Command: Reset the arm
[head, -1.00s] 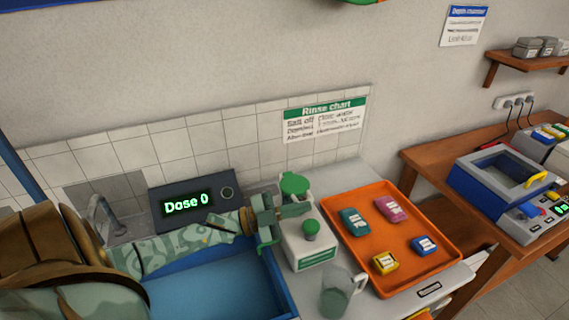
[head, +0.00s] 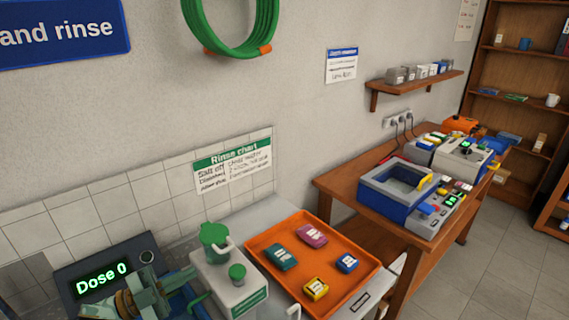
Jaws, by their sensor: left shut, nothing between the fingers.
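My left gripper (head: 143,291) is at the lower left of the head view, in front of the dark display box (head: 104,268) that reads "Dose 0". Its fingers are closed with nothing visible between them. It is left of the white dispenser (head: 229,277) with the green top and green knob, apart from the orange tray (head: 364,283). My right gripper is out of the picture.
A wooden bench (head: 335,190) at right carries a blue-and-grey testbench unit (head: 385,202). Tiled floor (head: 485,255) is clear at right.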

